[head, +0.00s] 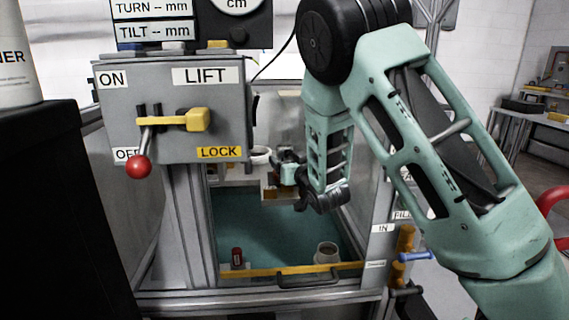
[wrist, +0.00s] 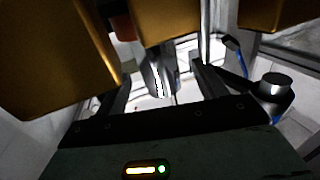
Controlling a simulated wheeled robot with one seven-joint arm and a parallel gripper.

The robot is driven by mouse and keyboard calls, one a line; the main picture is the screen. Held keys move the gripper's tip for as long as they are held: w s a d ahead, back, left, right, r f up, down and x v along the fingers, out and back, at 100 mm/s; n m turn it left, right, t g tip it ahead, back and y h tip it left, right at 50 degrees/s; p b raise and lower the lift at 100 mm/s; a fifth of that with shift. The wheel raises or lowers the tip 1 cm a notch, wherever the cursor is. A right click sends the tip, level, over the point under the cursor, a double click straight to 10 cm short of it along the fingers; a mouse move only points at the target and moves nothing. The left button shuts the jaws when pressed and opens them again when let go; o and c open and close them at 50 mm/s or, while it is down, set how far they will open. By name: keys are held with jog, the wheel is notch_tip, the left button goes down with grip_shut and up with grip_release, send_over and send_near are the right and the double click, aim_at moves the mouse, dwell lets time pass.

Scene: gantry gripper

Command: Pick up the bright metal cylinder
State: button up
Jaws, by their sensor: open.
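In the wrist view, a shiny metal piece (wrist: 157,82) with a bright highlight shows between the two dark fingers of my gripper (wrist: 165,92). It looks like the bright metal cylinder, but its full shape is hidden. I cannot tell whether the fingers touch it. In the head view, my gripper (head: 286,171) is inside the machine's bay, above the teal floor, and its fingertips are small and dark there. The metal cylinder cannot be made out in the head view. My gripper is open.
Golden-brown blocks (wrist: 62,55) crowd the top of the wrist view. A dark round post with a bright top (wrist: 275,82) stands at right. A control box (head: 175,110) overhangs left.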

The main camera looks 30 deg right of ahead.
jog(key=shift+w+d, duration=0.1)
jog(key=shift+w, duration=0.8)
jog(key=shift+c, duration=0.3)
jog(key=shift+r, duration=0.15)
jog(key=c, duration=1.4)
